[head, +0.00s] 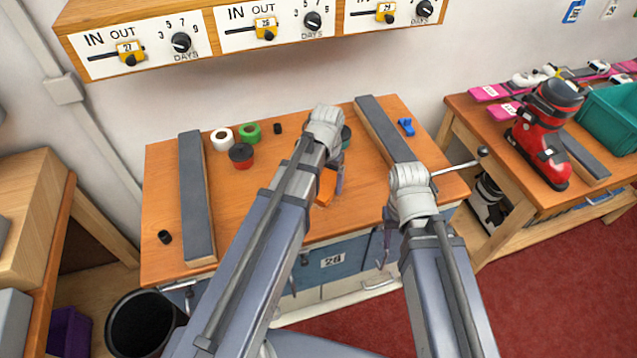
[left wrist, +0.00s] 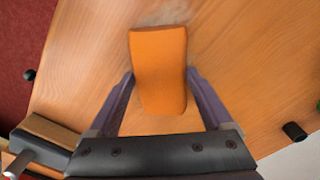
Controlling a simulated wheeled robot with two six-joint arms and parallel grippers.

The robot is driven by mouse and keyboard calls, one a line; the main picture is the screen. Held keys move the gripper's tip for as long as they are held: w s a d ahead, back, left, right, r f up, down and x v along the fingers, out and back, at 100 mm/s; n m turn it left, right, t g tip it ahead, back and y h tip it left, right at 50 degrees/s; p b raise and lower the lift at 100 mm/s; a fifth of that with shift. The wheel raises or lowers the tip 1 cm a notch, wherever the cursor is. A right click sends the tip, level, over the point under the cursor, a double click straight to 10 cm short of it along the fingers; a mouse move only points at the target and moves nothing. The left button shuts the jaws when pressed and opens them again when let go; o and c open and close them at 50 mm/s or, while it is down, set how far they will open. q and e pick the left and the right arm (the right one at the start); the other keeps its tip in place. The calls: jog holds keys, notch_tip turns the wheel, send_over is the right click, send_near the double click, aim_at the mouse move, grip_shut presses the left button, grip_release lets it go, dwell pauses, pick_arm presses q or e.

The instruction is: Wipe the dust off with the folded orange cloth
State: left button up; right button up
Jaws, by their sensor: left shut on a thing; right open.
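The folded orange cloth (head: 326,188) is on or just above the wooden bench top, partly hidden by my left arm. In the left wrist view the cloth (left wrist: 158,65) lies between the two fingers of my left gripper (left wrist: 160,80), which is shut on it. In the head view my left gripper (head: 334,180) is over the middle of the bench, mostly behind its arm. A pale, dusty-looking patch (left wrist: 205,20) shows on the wood beside the cloth's far end. My right gripper (head: 380,245) is near the bench's front edge, mostly hidden by its arm, open and empty.
Long grey-topped blocks lie left (head: 195,200) and right (head: 390,130) on the bench (head: 265,195). White (head: 222,138) and green (head: 249,132) rolls and a dark red-sided tin (head: 241,155) stand at the back. A blue object (head: 406,127) lies right. Bare wood shows left of the cloth.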

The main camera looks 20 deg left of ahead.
aim_at(322, 193)
pick_arm(q)
jog(key=shift+s+d+f, duration=0.15)
jog(key=shift+s+d, duration=0.35)
jog(key=shift+s, duration=0.35)
jog(key=shift+s+d, duration=0.1)
jog(key=shift+c, duration=0.5)
jog(key=shift+s+a, duration=0.55)
jog(key=shift+a, duration=0.2)
jog(key=shift+s+a, duration=0.4)
jog(key=shift+a, duration=0.45)
jog(key=shift+a, duration=0.1)
jog(key=shift+s+a, duration=0.55)
jog(key=shift+a, duration=0.2)
jog(key=shift+s+a, duration=0.5)
jog(key=shift+a, duration=0.2)
jog(key=shift+s, duration=0.1)
jog(key=shift+s+a, duration=0.5)
jog(key=shift+a, duration=0.3)
jog(key=shift+s+a, duration=0.45)
jog(key=shift+a, duration=0.35)
